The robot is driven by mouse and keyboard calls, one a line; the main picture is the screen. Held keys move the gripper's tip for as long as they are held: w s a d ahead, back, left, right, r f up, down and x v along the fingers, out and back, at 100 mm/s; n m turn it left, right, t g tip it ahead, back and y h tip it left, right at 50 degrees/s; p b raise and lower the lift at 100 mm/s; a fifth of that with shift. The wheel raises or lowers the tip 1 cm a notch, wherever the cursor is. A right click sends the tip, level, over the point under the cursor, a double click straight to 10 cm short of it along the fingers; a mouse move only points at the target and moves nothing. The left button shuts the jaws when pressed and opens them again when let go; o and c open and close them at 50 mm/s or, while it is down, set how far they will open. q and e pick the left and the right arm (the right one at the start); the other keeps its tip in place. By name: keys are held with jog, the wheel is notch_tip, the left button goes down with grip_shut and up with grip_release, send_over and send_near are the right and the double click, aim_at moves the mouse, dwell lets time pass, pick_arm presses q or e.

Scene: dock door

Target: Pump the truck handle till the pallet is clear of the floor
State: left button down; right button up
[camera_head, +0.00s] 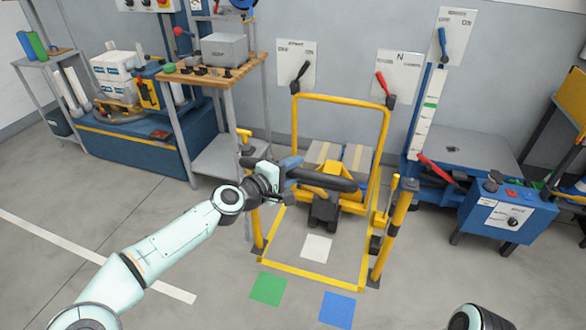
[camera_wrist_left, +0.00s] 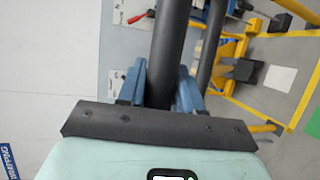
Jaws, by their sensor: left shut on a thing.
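The truck handle (camera_head: 325,180) is a dark loop-shaped bar in front of the yellow frame. It also shows as a thick dark bar in the left wrist view (camera_wrist_left: 171,45). My left gripper (camera_head: 288,168) is shut on the handle's left part, with its blue fingers (camera_wrist_left: 160,88) on either side of the bar. The yellow truck body (camera_head: 325,181) sits behind the handle, partly hidden by it. Boxes (camera_head: 357,158) stand behind it, on what may be the pallet. I cannot tell the gap between pallet and floor. My right gripper is not in view.
A yellow tube frame (camera_head: 341,98) rises around the truck, with yellow posts (camera_head: 396,225) at the front. A wooden-topped bench (camera_head: 215,72) stands left and a blue control box (camera_head: 507,212) right. Green (camera_head: 268,288), blue (camera_head: 337,309) and white (camera_head: 317,247) squares mark the floor.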

pick_arm(q)
jog(key=shift+s+r, duration=0.1)
jog(key=shift+r, duration=0.2)
jog(key=c, duration=0.9)
grip_release()
jog(key=shift+o, duration=0.3)
jog(key=shift+s+a, duration=0.1)
jog(key=shift+s, duration=0.05)
jog(key=shift+f, duration=0.45)
jog(key=shift+a, duration=0.1)
